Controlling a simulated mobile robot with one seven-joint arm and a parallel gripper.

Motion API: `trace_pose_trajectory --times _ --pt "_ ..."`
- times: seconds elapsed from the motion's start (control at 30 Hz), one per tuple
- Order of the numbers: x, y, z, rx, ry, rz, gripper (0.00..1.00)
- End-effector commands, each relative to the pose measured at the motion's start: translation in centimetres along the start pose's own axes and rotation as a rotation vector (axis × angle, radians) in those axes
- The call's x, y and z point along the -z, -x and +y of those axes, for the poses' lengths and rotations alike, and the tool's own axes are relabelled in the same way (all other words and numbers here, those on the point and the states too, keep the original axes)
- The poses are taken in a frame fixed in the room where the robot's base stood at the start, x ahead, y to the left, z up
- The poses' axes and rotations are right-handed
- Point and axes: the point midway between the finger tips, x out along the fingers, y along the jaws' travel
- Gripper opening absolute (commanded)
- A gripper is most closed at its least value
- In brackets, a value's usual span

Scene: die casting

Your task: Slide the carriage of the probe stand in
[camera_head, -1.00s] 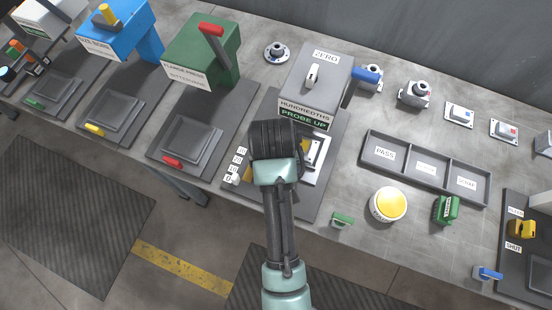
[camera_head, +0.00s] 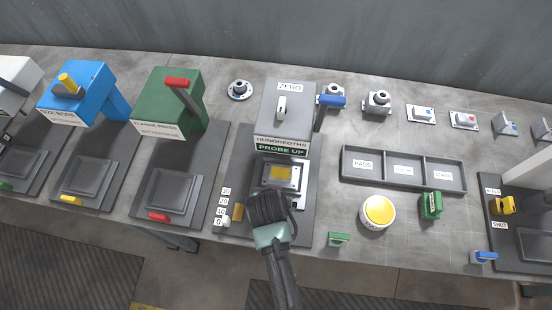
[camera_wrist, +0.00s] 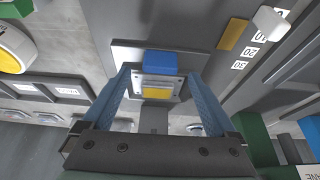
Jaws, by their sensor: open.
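The probe stand (camera_head: 285,115) is a grey box marked ZERO, HUNDREDTHS and PROBE UP. Its carriage (camera_head: 299,186), a pale plate with a yellow piece (camera_head: 281,173) on it, lies in front of the box. The carriage also shows in the wrist view (camera_wrist: 175,86), with a blue block (camera_wrist: 160,62) at its near edge. My gripper (camera_head: 268,203) is over the front of the stand's base. In the wrist view my gripper (camera_wrist: 157,76) is open, with one finger on each side of the blue block and no clear contact. The head view hides the fingertips and block.
Number labels and a white knob (camera_head: 218,222) are left of the carriage. A sorting tray (camera_head: 345,168), yellow button (camera_head: 378,211) and green block (camera_head: 430,205) stand to the right; the green press (camera_head: 168,100) to the left.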

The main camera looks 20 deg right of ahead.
Motion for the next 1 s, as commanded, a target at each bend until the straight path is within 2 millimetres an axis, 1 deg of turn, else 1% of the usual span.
trace_pose_trajectory --times 0.03,0.1,0.3,0.47,0.73,0.87,0.9,0.97,1.0 --pt "0.0 -0.9 0.0 -0.001 -0.001 -0.001 0.93" --pt "0.0 -1.9 0.0 0.0 0.0 -0.001 0.93" --pt "0.0 -3.8 0.0 0.0 0.0 0.0 0.93" --pt "0.1 -4.4 0.0 0.001 0.0 0.001 0.93" --pt "0.0 -4.5 0.0 0.0 0.0 0.001 0.93" --pt "0.0 -4.5 0.0 0.0 0.0 0.001 0.69" --pt "0.0 -4.5 0.0 0.0 0.0 0.001 0.62" --pt "0.0 -4.5 0.0 0.0 0.0 0.001 0.51" --pt "0.0 -4.5 0.0 0.0 0.0 0.001 0.44"
